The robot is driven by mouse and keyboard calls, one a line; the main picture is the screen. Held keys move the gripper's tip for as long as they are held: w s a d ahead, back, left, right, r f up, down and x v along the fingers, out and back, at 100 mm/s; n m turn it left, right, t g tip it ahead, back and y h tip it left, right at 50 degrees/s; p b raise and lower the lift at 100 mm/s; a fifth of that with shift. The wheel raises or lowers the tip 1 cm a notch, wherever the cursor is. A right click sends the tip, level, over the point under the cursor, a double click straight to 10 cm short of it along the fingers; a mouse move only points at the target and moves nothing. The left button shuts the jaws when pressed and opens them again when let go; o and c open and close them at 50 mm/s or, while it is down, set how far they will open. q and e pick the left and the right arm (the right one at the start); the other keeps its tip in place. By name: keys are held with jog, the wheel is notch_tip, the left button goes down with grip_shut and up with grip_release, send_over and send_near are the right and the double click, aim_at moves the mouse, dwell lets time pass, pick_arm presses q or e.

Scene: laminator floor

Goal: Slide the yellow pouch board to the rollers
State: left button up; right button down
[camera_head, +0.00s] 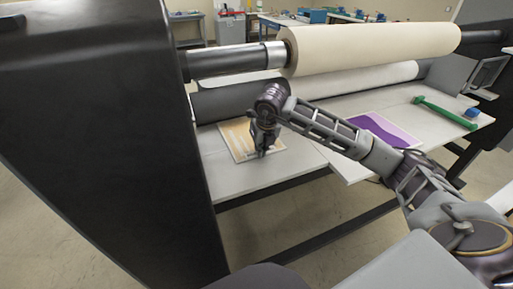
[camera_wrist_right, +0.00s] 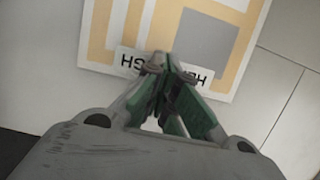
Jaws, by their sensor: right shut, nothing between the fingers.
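The yellow pouch board (camera_head: 236,136), pale with yellow-orange stripes, lies flat on the left part of the white table, just in front of the dark lower roller (camera_head: 235,99). In the right wrist view the board (camera_wrist_right: 232,17) shows a grey square and a white label with partly covered black letters. My right gripper (camera_head: 261,153) points down over the board, shut and empty. Its green-padded fingertips (camera_wrist_right: 167,63) overlap the label near the board's edge. I cannot tell whether they touch it. My left gripper is not in view.
A purple sheet (camera_head: 385,130) lies on the table to the right, partly behind my right arm. A green-handled tool (camera_head: 447,112) and a blue item (camera_head: 472,113) lie farther right. A large cream roll (camera_head: 375,47) spans above. A black machine side (camera_head: 95,130) stands left.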

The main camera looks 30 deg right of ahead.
jog(key=shift+w+d+f, duration=0.1)
jog(key=shift+w, duration=1.4)
dwell(1.3)
jog(key=shift+s, duration=0.55)
dwell(1.1)
dwell(0.3)
jog(key=shift+p+v, duration=1.25)
jog(key=shift+v, duration=1.95)
